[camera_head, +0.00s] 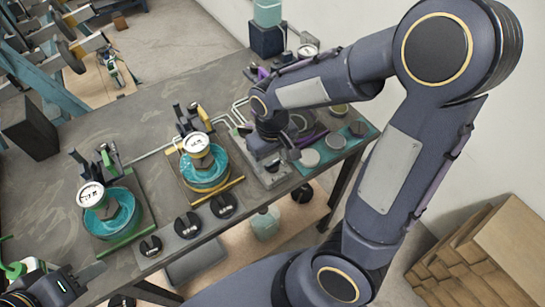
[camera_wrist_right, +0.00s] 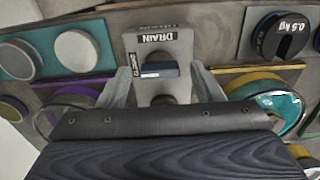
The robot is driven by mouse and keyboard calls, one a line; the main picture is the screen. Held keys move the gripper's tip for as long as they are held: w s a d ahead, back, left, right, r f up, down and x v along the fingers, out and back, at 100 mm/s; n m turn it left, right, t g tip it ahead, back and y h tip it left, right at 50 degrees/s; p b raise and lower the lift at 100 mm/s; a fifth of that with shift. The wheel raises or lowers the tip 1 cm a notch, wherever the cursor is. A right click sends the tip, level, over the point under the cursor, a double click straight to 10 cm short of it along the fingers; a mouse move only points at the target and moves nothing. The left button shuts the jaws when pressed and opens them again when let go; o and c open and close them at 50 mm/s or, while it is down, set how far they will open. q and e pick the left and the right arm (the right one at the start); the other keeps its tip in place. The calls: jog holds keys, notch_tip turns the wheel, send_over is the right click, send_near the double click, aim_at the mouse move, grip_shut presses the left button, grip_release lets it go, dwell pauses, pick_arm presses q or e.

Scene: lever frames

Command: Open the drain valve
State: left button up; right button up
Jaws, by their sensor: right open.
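The drain valve is a grey block (camera_wrist_right: 181,42) labelled DRAIN in the right wrist view, with a smaller CLOSED label beside its short dark blue lever (camera_wrist_right: 160,70). The lever lies crosswise in the picture. My right gripper (camera_wrist_right: 161,78) is open, with one finger on each side of the lever; I cannot tell whether either finger touches it. In the head view the valve block (camera_head: 273,179) shows at the table's front, partly hidden by my right gripper and arm. My left gripper (camera_head: 82,281) is at the lower left, away from the valve; its jaw opening is unclear.
Slotted black weights (camera_head: 223,205) line the table's front edge; one marked 0.5 kg (camera_wrist_right: 279,36) is beside the valve. Two teal units with gauges (camera_head: 205,168) stand to its left. Pale discs on a teal mat (camera_head: 358,147) lie to its right.

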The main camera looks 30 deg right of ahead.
jog(key=shift+f, duration=0.2)
jog(key=shift+c, duration=0.4)
jog(key=c, duration=0.9)
